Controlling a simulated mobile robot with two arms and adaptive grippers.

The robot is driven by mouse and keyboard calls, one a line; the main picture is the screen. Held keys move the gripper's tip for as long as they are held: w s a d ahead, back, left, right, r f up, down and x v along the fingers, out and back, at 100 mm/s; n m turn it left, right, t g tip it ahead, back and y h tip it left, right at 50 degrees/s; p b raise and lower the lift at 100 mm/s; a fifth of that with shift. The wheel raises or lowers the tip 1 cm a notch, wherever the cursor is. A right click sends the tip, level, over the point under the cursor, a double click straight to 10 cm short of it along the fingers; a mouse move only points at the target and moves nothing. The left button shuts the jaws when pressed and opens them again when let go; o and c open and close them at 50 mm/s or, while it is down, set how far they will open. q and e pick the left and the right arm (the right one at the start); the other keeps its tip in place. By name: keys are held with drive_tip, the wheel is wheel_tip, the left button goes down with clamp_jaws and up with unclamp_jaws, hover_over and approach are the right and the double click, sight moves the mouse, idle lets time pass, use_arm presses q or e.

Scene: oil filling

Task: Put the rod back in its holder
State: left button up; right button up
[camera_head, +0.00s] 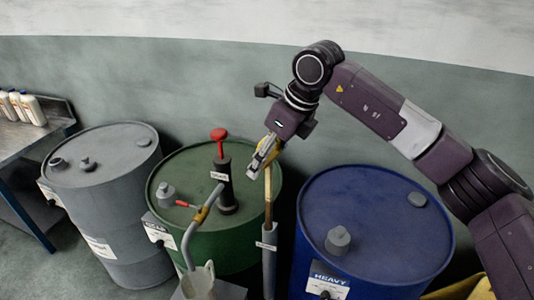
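The thin yellow-brown rod (268,200) stands nearly upright between the green and blue drums. Its lower end meets a grey tube-like holder (268,270) that carries a small white label. The rod appears to be in or directly in line with the holder; the exact fit is too small to tell. My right gripper (259,164) is at the rod's upper end, pointing down and left. Its fingers are close together, but I cannot tell whether they are shut on the rod or beside it. My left gripper is not in view.
A green drum (170,235) carries a red-handled pump (220,170) with a hose leading to a pale jug (198,284). A blue drum (375,220) stands right, a grey drum (105,185) left. A metal table (22,140) with white bottles (33,110) is far left.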

wheel_tip(320, 180, down, 4)
drive_tip(key=shift+f+b, duration=0.25)
drive_tip(key=shift+b, duration=0.75)
drive_tip(key=b, duration=0.4)
hover_over(266, 225)
drive_tip(key=f, duration=0.6)
drive_tip(key=shift+s+d, duration=0.15)
drive_tip(key=shift+s, duration=0.2)
wheel_tip(266, 225, down, 12)
drive_tip(key=b, duration=1)
drive_tip(key=shift+f, duration=0.25)
drive_tip(key=o, duration=1.2)
